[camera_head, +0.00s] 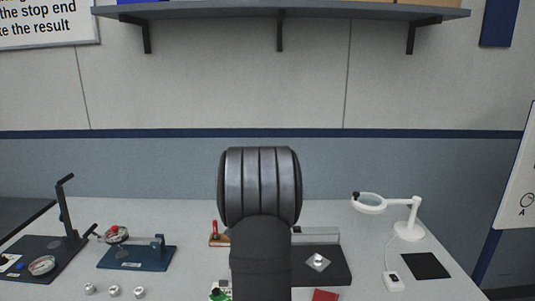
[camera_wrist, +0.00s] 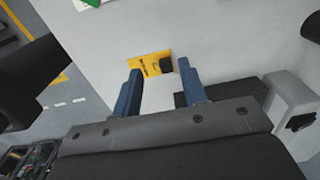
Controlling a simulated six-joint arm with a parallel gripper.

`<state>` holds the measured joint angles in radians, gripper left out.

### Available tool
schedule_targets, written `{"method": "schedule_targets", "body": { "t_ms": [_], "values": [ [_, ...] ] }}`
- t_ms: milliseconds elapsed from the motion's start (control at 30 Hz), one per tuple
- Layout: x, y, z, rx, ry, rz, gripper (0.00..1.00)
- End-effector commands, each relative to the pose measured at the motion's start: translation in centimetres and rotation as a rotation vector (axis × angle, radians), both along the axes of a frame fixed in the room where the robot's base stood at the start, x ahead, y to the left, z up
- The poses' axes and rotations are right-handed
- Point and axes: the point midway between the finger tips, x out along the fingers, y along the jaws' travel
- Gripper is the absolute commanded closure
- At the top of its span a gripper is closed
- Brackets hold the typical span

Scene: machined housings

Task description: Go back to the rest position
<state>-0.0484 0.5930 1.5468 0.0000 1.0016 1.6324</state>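My gripper (camera_wrist: 159,67) shows in the wrist view as two blue fingers spread apart. It is open, with nothing held between the fingers. Beyond the fingertips are a yellow label or plate (camera_wrist: 146,66) and a small black block (camera_wrist: 167,66); the distance to them is hard to judge. In the head view my dark arm rises in the middle, and the gripper itself cannot be made out there. Several small round silver parts (camera_head: 114,291) stand at the front left.
A blue fixture (camera_head: 150,257) and a black stand (camera_head: 66,215) are on the left of the table. A white magnifier lamp (camera_head: 413,229) and a black mat (camera_head: 426,265) are on the right. A shelf (camera_head: 300,13) hangs on the wall above. My arm hides the table's middle.

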Motion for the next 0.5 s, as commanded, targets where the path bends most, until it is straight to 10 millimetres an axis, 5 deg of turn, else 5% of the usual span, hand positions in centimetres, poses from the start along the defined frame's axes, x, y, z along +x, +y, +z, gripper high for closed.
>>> {"method": "schedule_targets", "body": {
  "t_ms": [233, 500],
  "values": [
    [1.1, 2.4, -2.7, 0.0, 0.002, 0.0, 0.61],
    [1.1, 2.2, -4.0, 0.001, 0.0, 0.0, 0.61]
  ]
}}
